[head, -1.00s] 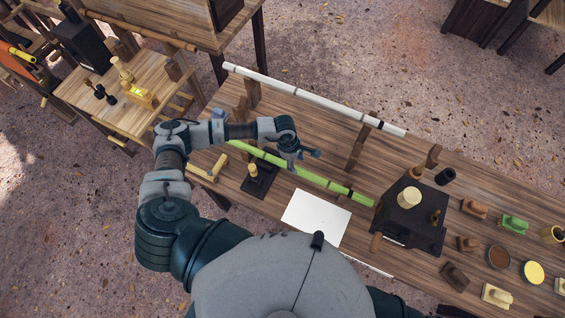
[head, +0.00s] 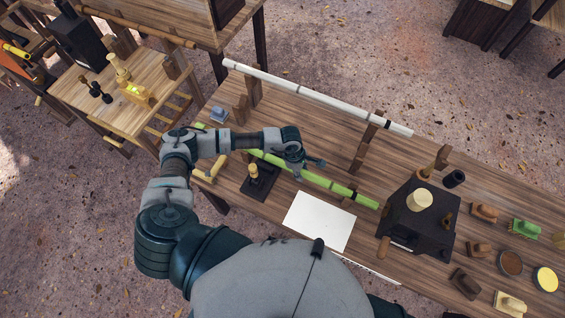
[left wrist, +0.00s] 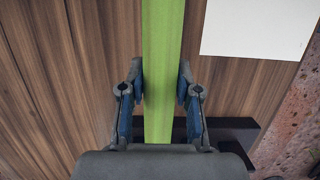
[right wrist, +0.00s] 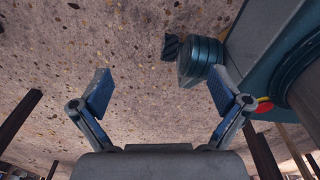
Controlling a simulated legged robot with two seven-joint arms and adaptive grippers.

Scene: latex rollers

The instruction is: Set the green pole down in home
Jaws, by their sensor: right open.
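The green pole (head: 340,190) lies lengthwise above the near part of the long wooden table (head: 330,115). Its right end is beside a dark box, and my left arm covers part of its left half. My left gripper (head: 299,168) is at the pole's middle. In the left wrist view the blue fingers (left wrist: 161,85) are drawn in on both sides of the green pole (left wrist: 163,40) and look shut on it. My right gripper (right wrist: 160,90) is open and empty over the ground. No place marked as home can be made out.
A white pole (head: 310,93) rests on wooden supports (head: 367,140) at the table's back. White paper (head: 319,220) lies in front of the green pole. The dark box (head: 418,225), brushes and tins crowd the right. A small dark stand (head: 259,180) is near the left.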

